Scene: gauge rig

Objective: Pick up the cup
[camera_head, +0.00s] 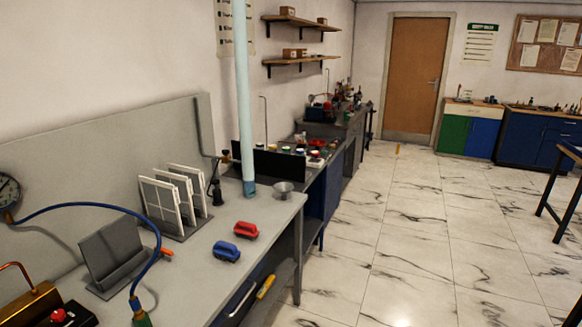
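A small grey vessel (283,188) with a wide flared rim stands near the far right corner of the grey bench. It looks like a cup or a funnel; I cannot tell which at this size. No other clear cup shows on the near bench. My gripper is not in view, so its place relative to the vessel does not show.
A pale blue upright pole (243,90) comes down just left of the vessel. Red (246,230) and blue (226,251) handled blocks lie nearer. White panels in a rack (172,202), a grey stand (113,254) and a blue hose (90,206) occupy the left. The marble floor (400,250) is clear.

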